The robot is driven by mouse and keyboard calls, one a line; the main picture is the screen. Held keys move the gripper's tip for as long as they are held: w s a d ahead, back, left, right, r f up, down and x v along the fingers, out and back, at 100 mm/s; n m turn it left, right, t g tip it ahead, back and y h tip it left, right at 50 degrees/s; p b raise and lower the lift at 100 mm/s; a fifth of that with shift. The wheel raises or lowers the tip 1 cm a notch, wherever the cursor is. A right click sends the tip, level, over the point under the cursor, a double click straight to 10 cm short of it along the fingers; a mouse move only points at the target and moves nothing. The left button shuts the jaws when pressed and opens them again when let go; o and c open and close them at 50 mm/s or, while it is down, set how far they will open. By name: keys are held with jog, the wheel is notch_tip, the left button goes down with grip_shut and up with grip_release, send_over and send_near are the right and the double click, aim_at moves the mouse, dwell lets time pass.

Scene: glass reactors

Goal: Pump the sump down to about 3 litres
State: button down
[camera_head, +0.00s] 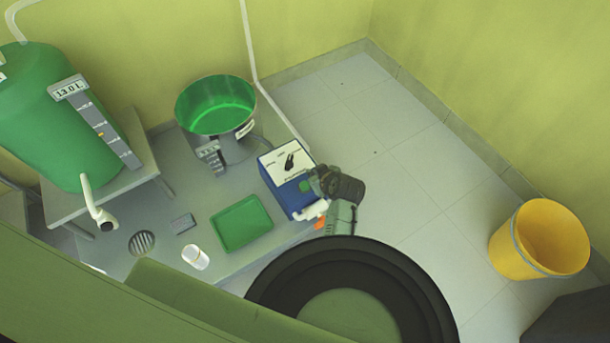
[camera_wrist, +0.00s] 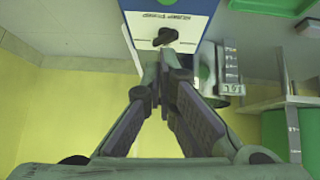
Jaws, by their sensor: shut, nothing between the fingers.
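The blue pump box (camera_head: 287,183) stands at the bench's right end, its white panel bearing a black knob (camera_head: 290,161). In the wrist view the knob (camera_wrist: 165,36) lies just beyond my fingertips; contact is unclear. My gripper (camera_head: 315,178) is beside the box's right side; in the wrist view my gripper (camera_wrist: 165,58) is shut and empty. A steel vessel with a green interior (camera_head: 217,105) stands behind the box with a small scale (camera_head: 210,153), too small to read. A green tank (camera_head: 55,120) at left carries a display (camera_head: 69,88) reading about 13.0 L.
A green tray (camera_head: 241,222), white cup (camera_head: 195,257) and grey block (camera_head: 183,223) sit on the bench, near a round drain grate (camera_head: 142,243). A white spout (camera_head: 98,208) projects from the tank. A yellow bucket (camera_head: 540,240) stands on the open floor at right.

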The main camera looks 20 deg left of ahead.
jog(key=shift+s+d+f, duration=0.1)
jog(key=shift+s+f, duration=0.25)
jog(key=shift+f, duration=0.05)
send_over(305, 186)
jog(key=f, duration=0.7)
jog(key=shift+w+a+f, duration=0.1)
jog(key=shift+a+f, duration=0.15)
jog(key=f, duration=0.3)
jog(key=shift+d+f, duration=0.15)
jog(key=shift+d, duration=0.1)
jog(key=shift+f, duration=0.35)
